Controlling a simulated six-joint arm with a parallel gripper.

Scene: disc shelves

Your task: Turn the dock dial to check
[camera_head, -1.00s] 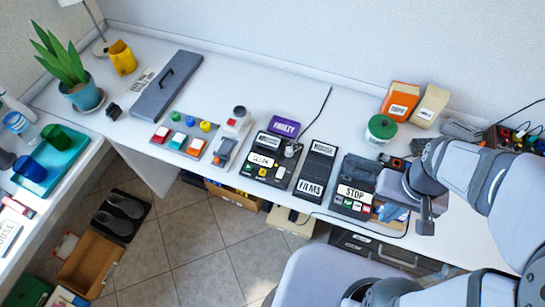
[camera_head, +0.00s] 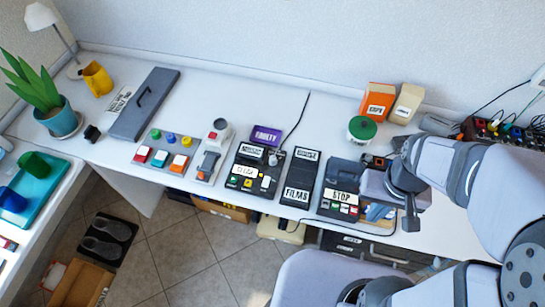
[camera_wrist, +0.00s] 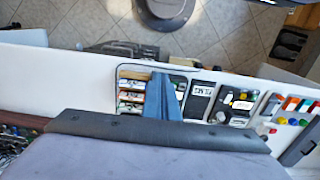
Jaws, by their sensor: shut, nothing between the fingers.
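The dock is a dark panel with a white label (camera_head: 245,172), small coloured buttons and a light round dial (camera_head: 273,158) near its upper right corner. Which mark the dial points at is too small to tell. In the wrist view the dock's panel (camera_wrist: 236,102) lies right of centre. My gripper (camera_head: 376,214) is at the right end of the row of devices, well right of the dial and apart from it. Its blue-grey fingers (camera_wrist: 160,80) appear shut and empty in the wrist view, in front of a shelf of small items.
A black FILMS box (camera_head: 300,176) and a STOP panel (camera_head: 341,199) stand between the dock and my gripper. A green-lidded tub (camera_head: 361,130) and orange box (camera_head: 377,101) stand behind. Left of the dock are a levered device (camera_head: 210,158) and coloured buttons (camera_head: 161,158).

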